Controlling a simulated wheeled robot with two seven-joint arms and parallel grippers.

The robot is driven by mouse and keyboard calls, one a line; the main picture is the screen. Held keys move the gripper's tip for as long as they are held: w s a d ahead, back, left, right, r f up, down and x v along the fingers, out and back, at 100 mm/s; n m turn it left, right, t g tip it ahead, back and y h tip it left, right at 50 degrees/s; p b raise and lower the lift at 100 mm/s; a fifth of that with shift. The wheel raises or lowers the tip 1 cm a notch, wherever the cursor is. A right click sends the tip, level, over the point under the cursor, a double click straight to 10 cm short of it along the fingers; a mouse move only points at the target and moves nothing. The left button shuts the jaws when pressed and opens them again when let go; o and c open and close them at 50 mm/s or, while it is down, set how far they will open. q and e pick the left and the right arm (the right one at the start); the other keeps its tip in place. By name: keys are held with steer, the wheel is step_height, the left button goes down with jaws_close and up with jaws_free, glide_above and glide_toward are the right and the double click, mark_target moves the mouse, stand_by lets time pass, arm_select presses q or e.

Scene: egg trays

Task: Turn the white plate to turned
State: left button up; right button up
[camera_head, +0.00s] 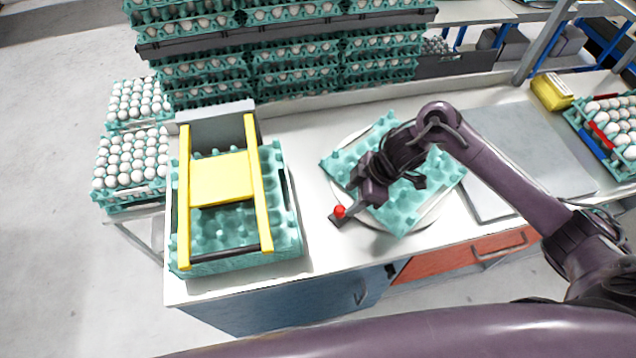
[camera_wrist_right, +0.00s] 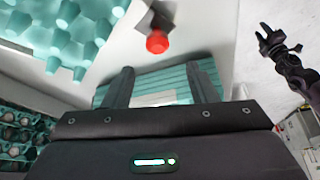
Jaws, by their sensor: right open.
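The round white plate (camera_head: 437,212) lies on the white table, mostly hidden under a green egg tray (camera_head: 402,212) that sits askew on it. A red knob (camera_head: 340,211) on a short dark lever sticks out at the plate's lower left; it also shows in the right wrist view (camera_wrist_right: 157,41). My right gripper (camera_head: 358,199) is above the tray's left part, close to the knob. Its fingers (camera_wrist_right: 160,78) are apart and empty, with the knob beyond their tips. A dark gripper, apparently my left (camera_wrist_right: 277,45), shows small at the wrist view's right, its jaw state unclear.
A green tray stack in a yellow-barred frame (camera_head: 222,182) stands to the left. Stacked egg trays (camera_head: 290,60) line the back. A grey flat panel (camera_head: 530,150) lies to the right, with a yellow box (camera_head: 551,92) behind it. Bare table shows around the plate.

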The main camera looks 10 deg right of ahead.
mark_target(341, 209)
steer(key=x, duration=0.4)
steer(key=p+x, duration=0.1)
steer(key=x, duration=0.1)
steer(key=shift+w+d+f, duration=0.1)
steer(key=shift+d+f, duration=0.1)
steer(key=shift+d, duration=0.1)
steer(key=shift+a+f, duration=0.15)
steer(key=shift+f, duration=0.2)
arm_select(q)
steer(key=shift+s+d+r, duration=0.35)
steer(key=shift+s+r, duration=0.05)
steer(key=shift+r, duration=0.3)
steer(key=shift+w, duration=0.15)
arm_select(e)
jaws_close()
